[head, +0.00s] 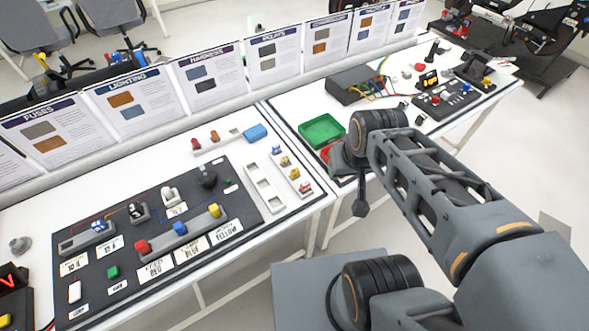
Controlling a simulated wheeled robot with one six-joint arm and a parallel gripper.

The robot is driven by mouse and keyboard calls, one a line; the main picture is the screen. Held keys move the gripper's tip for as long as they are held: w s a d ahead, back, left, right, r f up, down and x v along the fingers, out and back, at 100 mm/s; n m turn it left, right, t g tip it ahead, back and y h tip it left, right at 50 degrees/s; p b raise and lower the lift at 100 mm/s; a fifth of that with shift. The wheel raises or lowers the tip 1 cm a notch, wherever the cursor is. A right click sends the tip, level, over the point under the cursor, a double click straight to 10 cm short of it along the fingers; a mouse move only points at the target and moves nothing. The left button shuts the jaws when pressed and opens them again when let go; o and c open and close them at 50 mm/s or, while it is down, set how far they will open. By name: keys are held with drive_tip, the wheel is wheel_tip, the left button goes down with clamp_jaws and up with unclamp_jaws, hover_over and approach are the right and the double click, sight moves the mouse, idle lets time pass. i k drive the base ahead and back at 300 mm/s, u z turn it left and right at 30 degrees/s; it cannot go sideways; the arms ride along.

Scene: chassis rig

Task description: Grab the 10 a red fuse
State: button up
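Several red pieces show in the head view, and I cannot read a 10 A mark on any of them. A red block (142,247) sits at the left end of a grey strip on the black panel (236,190), beside a blue block (180,228) and a yellow one (214,210). A small red piece (196,144) stands in a pale strip at the back. Another small red piece (305,187) lies at the near end of a white tray (290,163). My gripper (360,207) seems to hang below my wrist, right of the panel; its fingers are unclear.
A green bin (321,131) and a red bin (328,152) stand by my arm on the right-hand table. A grey box with wires (357,84) is behind them. Upright signs (130,100) line the back edge. The white tabletop between panel and signs is mostly clear.

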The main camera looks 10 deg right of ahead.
sight(304, 187)
drive_tip(key=z, duration=1.25)
drive_tip(key=k, duration=0.9)
drive_tip(key=u, duration=1.2)
drive_tip(key=i, duration=0.5)
drive_tip(key=u, duration=0.05)
